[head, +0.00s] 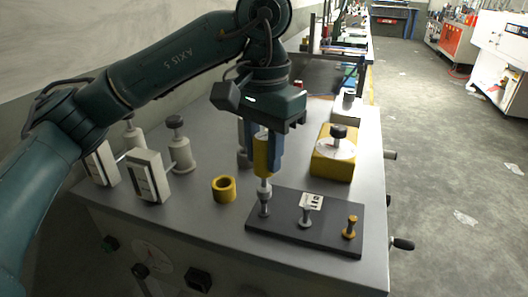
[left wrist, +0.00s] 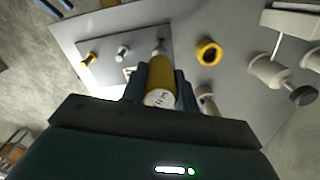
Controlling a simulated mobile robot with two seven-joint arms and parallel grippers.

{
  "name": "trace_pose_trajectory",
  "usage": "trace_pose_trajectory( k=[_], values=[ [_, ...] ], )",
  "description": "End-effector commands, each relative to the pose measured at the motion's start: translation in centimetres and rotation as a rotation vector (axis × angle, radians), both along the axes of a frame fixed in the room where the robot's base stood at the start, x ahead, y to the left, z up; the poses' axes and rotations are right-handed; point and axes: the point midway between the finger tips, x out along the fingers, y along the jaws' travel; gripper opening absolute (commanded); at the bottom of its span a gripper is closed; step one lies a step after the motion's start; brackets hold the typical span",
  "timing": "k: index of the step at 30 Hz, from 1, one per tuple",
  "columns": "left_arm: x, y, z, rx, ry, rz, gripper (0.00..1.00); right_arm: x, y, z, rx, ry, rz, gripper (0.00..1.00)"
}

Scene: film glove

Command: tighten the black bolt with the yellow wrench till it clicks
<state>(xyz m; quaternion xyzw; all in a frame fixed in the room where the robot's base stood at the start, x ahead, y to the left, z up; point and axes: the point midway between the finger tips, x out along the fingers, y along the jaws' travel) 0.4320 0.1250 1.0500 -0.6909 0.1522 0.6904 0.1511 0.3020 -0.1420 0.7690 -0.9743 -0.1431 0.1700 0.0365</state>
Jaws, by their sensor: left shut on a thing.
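My left gripper (head: 266,152) is shut on the yellow wrench (head: 260,160), which stands upright with its grey shaft pointing down. In the left wrist view the wrench (left wrist: 160,82) sits between my two blue fingers. The tip of the wrench is at the top of the leftmost bolt (head: 264,208), a dark grey one that I take for the black bolt. I cannot tell whether the tip is seated on it or just above it. The bolt stands on a dark plate (head: 330,238) with a light grey bolt (head: 307,214) and a brass-coloured bolt (head: 350,228). My right gripper is out of view.
A yellow ring (head: 223,189) lies left of the plate on the grey bench top (head: 190,215). A yellow box with a dial and black knob (head: 333,155) stands behind the plate. Grey-white fixtures (head: 147,176) stand at the left. The bench front carries knobs and handles.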

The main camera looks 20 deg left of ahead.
Motion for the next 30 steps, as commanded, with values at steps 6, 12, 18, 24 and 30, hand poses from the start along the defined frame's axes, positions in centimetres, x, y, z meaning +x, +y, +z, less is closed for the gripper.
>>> trace_pose_trajectory(
  k=[6,12,18,24,30],
  values=[
    [0.0,0.0,0.6,-0.001,-0.002,0.001,0.00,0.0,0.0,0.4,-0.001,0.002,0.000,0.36],
    [0.0,0.0,0.5,0.000,-0.001,0.001,0.00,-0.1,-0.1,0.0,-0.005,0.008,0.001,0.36],
    [0.0,0.0,1.6,0.000,0.000,0.001,0.00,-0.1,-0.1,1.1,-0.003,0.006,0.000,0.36],
    [0.0,0.0,3.2,0.000,0.000,0.001,0.00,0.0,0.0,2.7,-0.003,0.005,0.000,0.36],
    [0.0,0.0,4.5,0.000,0.001,0.001,0.00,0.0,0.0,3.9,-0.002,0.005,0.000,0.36]
  ],
)
